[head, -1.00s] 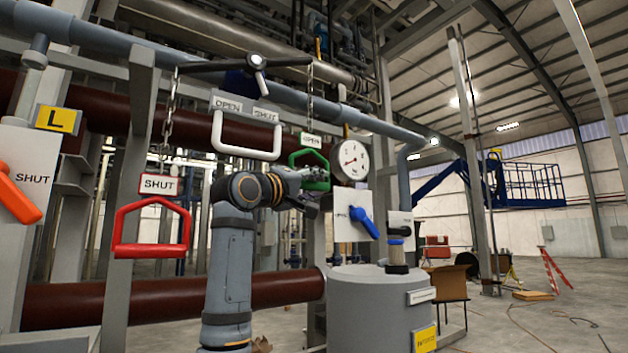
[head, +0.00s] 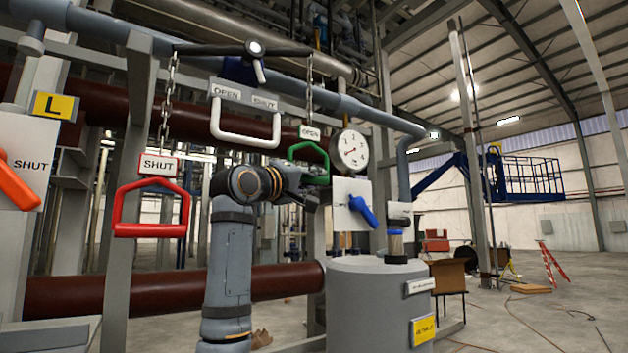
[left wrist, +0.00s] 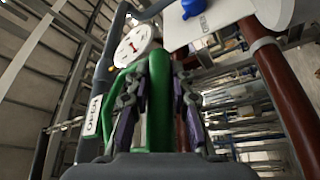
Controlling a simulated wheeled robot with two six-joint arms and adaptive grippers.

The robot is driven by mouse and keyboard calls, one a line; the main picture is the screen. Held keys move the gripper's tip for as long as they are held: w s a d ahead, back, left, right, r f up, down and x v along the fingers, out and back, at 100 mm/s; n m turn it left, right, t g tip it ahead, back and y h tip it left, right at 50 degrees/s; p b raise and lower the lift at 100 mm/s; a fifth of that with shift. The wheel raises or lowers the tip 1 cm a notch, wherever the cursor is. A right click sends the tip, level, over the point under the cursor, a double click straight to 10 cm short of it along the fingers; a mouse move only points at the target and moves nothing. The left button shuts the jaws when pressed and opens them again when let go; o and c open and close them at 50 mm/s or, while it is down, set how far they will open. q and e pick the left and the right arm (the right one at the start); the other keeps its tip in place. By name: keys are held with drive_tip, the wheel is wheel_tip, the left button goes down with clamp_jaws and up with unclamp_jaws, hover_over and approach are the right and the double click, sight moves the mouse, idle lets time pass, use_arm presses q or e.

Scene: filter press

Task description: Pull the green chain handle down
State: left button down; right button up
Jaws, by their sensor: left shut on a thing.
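The green chain handle (head: 315,179) hangs from a chain on the right end of the overhead lever (head: 222,48), under an OPEN tag (head: 310,133). My left gripper (head: 312,196) is at this handle and is shut on it. In the left wrist view the green bar (left wrist: 160,95) runs between the two fingers (left wrist: 160,115). My left wrist hides part of the handle's left side in the head view. A red handle (head: 150,230) with a SHUT tag hangs from the lever's left end. My right gripper is out of view.
A white fixed handle (head: 245,138) is up and left of my gripper. A round gauge (head: 350,150) and a blue-levered valve plate (head: 352,188) are close on the right. A grey tank (head: 375,300) stands below them. Dark red pipes run behind.

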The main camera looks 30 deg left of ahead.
use_arm(q)
wheel_tip(320, 180, down, 14)
drive_tip(key=b, duration=1)
drive_tip(key=shift+w+b, duration=0.2)
drive_tip(key=shift+b, duration=0.2)
drive_tip(key=shift+d+r, duration=0.1)
drive_tip(key=c, duration=1.5)
unclamp_jaws()
drive_tip(key=o, duration=0.3)
drive_tip(key=shift+s+r, duration=0.1)
drive_tip(key=shift+s, duration=0.15)
drive_tip(key=shift+o, duration=0.2)
drive_tip(key=shift+w, duration=0.1)
